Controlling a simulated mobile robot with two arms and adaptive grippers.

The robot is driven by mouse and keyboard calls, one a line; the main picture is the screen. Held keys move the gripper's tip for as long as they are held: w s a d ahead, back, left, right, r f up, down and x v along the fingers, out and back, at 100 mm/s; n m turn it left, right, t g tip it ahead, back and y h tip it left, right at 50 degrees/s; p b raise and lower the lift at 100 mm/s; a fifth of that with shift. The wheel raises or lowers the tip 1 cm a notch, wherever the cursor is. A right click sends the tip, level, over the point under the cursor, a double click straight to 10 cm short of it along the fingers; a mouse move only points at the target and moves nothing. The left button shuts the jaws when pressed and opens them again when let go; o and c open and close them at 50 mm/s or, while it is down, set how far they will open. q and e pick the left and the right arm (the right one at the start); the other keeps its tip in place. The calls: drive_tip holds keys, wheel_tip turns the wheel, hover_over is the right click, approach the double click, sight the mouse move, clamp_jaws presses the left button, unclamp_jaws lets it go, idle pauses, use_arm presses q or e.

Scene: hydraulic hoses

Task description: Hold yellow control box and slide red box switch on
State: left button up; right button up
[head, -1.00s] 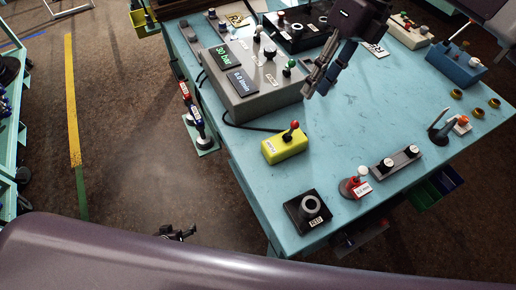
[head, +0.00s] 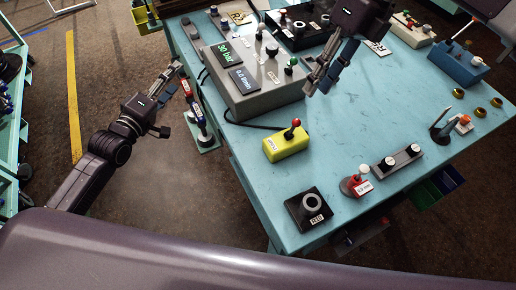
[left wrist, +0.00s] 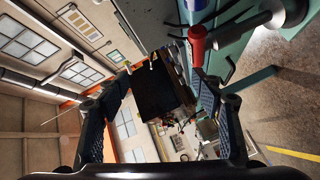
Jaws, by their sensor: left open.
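The yellow control box (head: 286,146) lies near the left edge of the blue table in the head view. A short lever with a red knob (head: 296,122) stands on its top. A small red box (head: 363,187) with a white label sits further right; no separate switch is clear on it. My left gripper (head: 178,75) is open and empty, left of the table and away from the yellow box. Its fingers also show spread in the left wrist view (left wrist: 163,92). My right gripper (head: 317,92) hangs above and right of the yellow box, fingers apart and empty.
A grey box with displays (head: 262,88) stands behind the yellow box, with a black cable beside it. A black box with a ring (head: 308,209) is at the front corner. Bare tabletop lies right of the yellow box.

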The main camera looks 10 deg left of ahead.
use_arm(q)
drive_tip(key=s+d+r+m+t+h, duration=0.1)
drive_tip(key=d+r+h, duration=0.2)
drive_tip(key=d+r, duration=0.4)
drive_tip(key=s+d+r+m+h, duration=0.1)
drive_tip(key=s+d+m+h, duration=0.25)
drive_tip(key=d, duration=0.25)
drive_tip(key=s+d+r+m+h, duration=0.1)
drive_tip(key=s+d+m+h, duration=0.15)
drive_tip(key=d+m, duration=0.3)
drive_tip(key=m+g+h, duration=0.2)
drive_tip(key=m+g, duration=0.5)
drive_tip(key=m, duration=0.5)
approach(287, 138)
drive_tip(key=shift+x, duration=1.15)
drive_tip(key=shift+d+f, duration=0.1)
drive_tip(key=shift+f, duration=0.2)
drive_tip(key=x, duration=0.7)
drive_tip(key=shift+w+d+r, duration=0.15)
drive_tip(key=shift+c, duration=0.5)
